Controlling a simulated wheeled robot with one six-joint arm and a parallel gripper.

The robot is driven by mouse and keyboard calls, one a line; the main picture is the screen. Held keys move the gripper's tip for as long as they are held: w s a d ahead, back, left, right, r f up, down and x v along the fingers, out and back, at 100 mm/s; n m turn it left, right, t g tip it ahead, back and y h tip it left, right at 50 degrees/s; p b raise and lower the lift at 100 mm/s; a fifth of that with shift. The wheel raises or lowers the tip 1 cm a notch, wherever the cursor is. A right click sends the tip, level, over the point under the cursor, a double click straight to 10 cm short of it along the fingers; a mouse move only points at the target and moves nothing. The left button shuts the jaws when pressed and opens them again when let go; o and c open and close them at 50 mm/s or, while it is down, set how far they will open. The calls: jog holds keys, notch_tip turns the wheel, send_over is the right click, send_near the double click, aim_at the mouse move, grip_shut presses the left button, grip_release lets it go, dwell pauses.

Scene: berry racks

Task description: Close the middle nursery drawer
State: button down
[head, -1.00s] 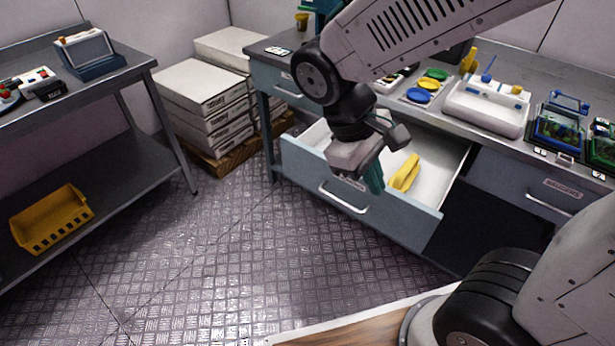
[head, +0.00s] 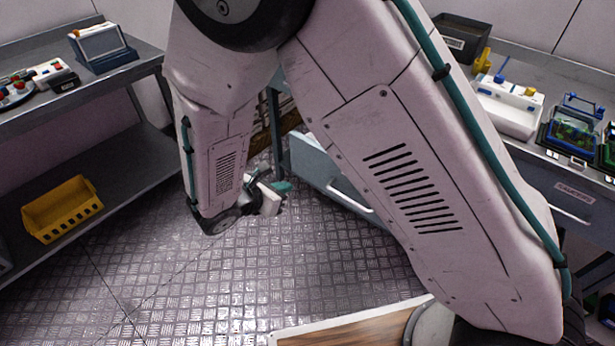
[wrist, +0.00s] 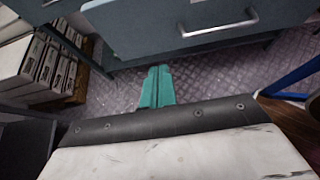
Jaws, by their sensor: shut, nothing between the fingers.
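The middle nursery drawer shows in the head view as a blue-grey front (head: 318,172) with a pale handle (head: 350,196), standing out from the bench. My arm hides its inside and right part. The drawer front also shows in the wrist view (wrist: 150,30), with its handle (wrist: 222,24) near the top. My gripper (head: 287,187) is low in front of the drawer's left end, over the floor. Its teal fingers (wrist: 158,72) are together and empty, pointing toward the drawer. They appear apart from the front, below it in the wrist view.
A grey shelf (head: 120,165) with a yellow basket (head: 62,210) stands at left. Stacked white boxes (wrist: 45,65) are left of the drawer. Another drawer (head: 568,197) is at right. The metal floor (head: 190,290) in front is clear.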

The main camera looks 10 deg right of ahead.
send_near(322, 172)
notch_tip(322, 172, down, 3)
jog(key=w+d, duration=0.1)
jog(key=d, duration=0.1)
jog(key=w+d, duration=0.2)
jog(key=shift+w+f, duration=0.15)
jog(key=shift+w, duration=0.05)
jog(key=shift+d, duration=0.1)
